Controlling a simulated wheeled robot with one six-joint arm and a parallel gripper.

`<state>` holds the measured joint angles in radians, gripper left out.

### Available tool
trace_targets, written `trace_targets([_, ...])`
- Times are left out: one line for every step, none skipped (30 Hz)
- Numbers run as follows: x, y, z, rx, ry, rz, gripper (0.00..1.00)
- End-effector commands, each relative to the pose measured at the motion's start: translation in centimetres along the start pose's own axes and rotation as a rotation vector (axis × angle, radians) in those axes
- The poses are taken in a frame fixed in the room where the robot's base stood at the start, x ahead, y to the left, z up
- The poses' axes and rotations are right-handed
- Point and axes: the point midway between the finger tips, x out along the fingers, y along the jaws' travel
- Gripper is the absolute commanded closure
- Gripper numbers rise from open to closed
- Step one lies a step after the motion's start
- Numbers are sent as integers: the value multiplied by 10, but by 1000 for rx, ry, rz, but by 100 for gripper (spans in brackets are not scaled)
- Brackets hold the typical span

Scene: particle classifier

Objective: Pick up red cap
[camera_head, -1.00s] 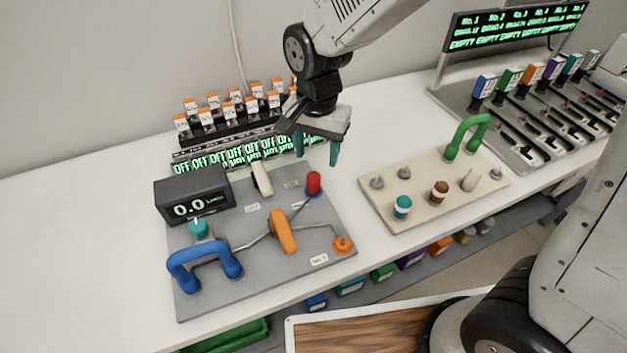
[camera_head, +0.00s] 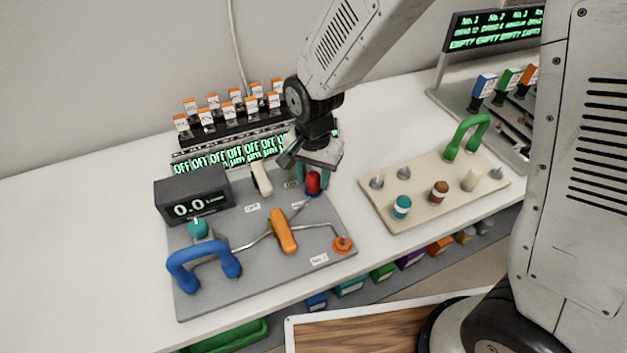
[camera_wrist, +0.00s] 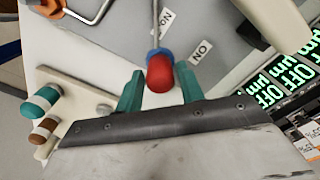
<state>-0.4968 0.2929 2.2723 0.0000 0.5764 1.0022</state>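The red cap (camera_head: 313,182) sits upright on a blue base at the back right of the grey panel (camera_head: 262,279). In the wrist view the red cap (camera_wrist: 160,73) shows end-on, with its blue ring behind it. My gripper (camera_head: 314,175) is lowered at the cap, with teal fingers on either side of it. In the wrist view my gripper (camera_wrist: 159,90) is open, with the cap between its two fingers and visible gaps on both sides.
An orange handle (camera_head: 283,231), a blue handle (camera_head: 204,265) and a black display (camera_head: 194,194) reading 0.0 stand on the panel. A beige tray (camera_head: 420,212) with a green handle (camera_head: 466,137) and several small caps lies to the right. The table's left side is clear.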

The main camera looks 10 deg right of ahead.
Motion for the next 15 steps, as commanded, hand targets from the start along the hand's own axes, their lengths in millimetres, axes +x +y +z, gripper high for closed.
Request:
trace_targets([0, 0, 0, 0, 0, 0, 77])
trace_targets([0, 0, 0, 0, 0, 0, 85])
trace_targets([0, 0, 0, 0, 0, 0, 88])
trace_targets([0, 0, 0, 0, 0, 0, 88])
trace_targets([0, 0, 0, 0, 0, 0, 88])
trace_targets([0, 0, 0, 0, 0, 0, 88])
trace_targets([0, 0, 0, 0, 0, 0, 89])
trace_targets([0, 0, 0, 0, 0, 0, 89])
trace_targets([0, 0, 0, 0, 0, 0, 89])
trace_targets([0, 0, 0, 0, 0, 0, 89])
trace_targets([0, 0, 0, 0, 0, 0, 89])
trace_targets([-1, 0, 0, 0, 0, 0, 89])
trace_targets([-2, 0, 0, 0, 0, 0, 89])
trace_targets([-2, 0, 0, 1, 0, -1, 89])
trace_targets([-4, 0, -1, 1, 1, -1, 89])
